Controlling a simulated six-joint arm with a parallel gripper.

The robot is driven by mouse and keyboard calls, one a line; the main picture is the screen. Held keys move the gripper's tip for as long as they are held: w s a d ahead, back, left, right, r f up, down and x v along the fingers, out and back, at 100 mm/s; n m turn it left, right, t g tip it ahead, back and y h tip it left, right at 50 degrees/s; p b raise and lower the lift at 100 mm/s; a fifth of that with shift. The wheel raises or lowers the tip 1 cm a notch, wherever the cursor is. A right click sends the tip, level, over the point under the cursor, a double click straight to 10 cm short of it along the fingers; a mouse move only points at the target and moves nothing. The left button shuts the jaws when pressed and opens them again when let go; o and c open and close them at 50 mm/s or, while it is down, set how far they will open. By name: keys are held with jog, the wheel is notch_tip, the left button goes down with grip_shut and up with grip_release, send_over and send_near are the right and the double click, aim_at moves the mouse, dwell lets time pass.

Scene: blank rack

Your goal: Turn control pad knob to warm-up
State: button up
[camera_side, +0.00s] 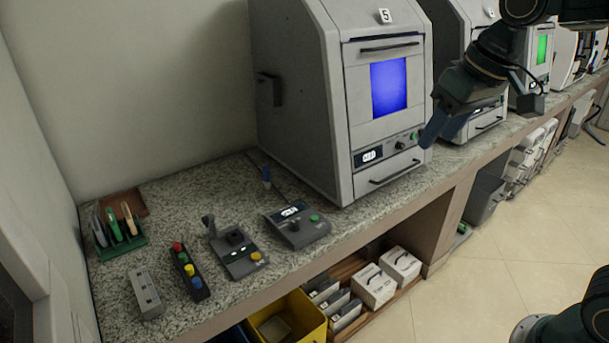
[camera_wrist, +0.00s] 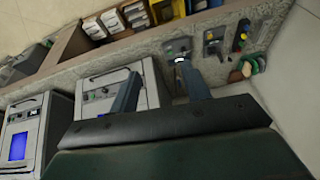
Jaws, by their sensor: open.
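The control pad (camera_side: 297,228) is a dark grey box with a small lit display, a dark knob and a green button. It lies flat on the counter, left of the big grey machine. In the wrist view the control pad (camera_wrist: 178,47) shows small, beyond the right finger, and its knob setting is too small to read. My gripper (camera_side: 484,116) is open and empty, raised in front of the machines at the right, well away from the pad. In the wrist view my gripper (camera_wrist: 160,80) shows two spread fingers with nothing between them.
The grey machine (camera_side: 300,90) marked 5, with a blue screen, stands between my gripper and the pad. A joystick pad (camera_side: 238,253), a coloured button strip (camera_side: 190,273), a grey block (camera_side: 147,295) and a green tool holder (camera_side: 121,240) stand left of the pad. A yellow bin (camera_side: 287,318) is below.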

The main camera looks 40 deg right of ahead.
jog(key=w+a+f+g, duration=0.1)
jog(key=w+a, duration=0.1)
jog(key=w, duration=0.8)
jog(key=m+g, duration=0.2)
jog(key=g, duration=0.1)
send_over(295, 222)
notch_tip(295, 222, down, 20)
jog(key=shift+f, duration=0.15)
notch_tip(295, 222, down, 14)
jog(key=shift+r, duration=0.2)
